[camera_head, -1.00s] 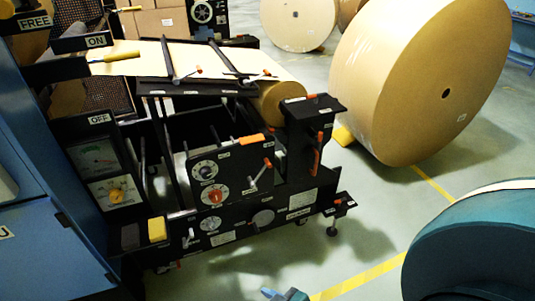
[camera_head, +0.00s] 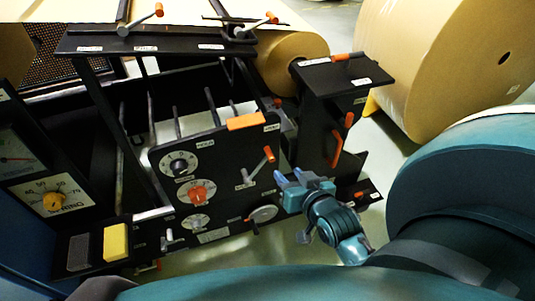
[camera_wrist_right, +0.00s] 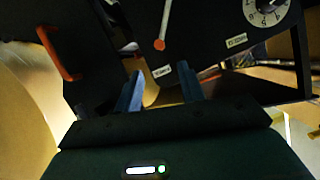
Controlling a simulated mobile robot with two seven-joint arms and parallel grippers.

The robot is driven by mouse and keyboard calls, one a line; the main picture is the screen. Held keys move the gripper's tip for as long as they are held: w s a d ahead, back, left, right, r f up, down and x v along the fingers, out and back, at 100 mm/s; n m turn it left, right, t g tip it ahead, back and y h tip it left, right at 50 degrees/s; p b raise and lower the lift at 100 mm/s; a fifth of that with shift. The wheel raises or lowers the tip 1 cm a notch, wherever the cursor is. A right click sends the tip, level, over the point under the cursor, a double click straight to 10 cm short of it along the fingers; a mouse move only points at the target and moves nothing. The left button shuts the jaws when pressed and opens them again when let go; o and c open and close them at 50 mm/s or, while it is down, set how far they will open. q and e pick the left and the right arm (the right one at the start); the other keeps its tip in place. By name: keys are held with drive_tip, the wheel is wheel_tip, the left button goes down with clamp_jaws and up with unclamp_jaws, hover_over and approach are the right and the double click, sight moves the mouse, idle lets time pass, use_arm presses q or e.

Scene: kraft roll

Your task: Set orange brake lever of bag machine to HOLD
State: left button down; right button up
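The black bag machine (camera_head: 215,150) carries several orange-tipped levers with labels too small to read, so I cannot tell which one is marked for HOLD. A grey lever with an orange grip (camera_head: 268,154) tilts up and right on the front panel. My right gripper (camera_head: 288,174) is open and empty, just right of and below it. In the right wrist view, the gripper's two blue fingers (camera_wrist_right: 161,92) stand apart, and a thin lever with an orange tip (camera_wrist_right: 160,45) shows beyond them, apart from them. My left gripper is not in view.
A curved orange handle (camera_head: 336,148) is on the black post to the right, and also shows in the wrist view (camera_wrist_right: 60,55). Orange and black knobs, a yellow block (camera_head: 115,243) and a large kraft roll (camera_head: 455,65) are around. Open floor lies right of the machine.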

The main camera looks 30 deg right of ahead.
sight(273, 159)
drive_tip(key=b+x, duration=0.2)
drive_tip(key=x, duration=1.1)
drive_tip(key=shift+w, duration=0.1)
clamp_jaws()
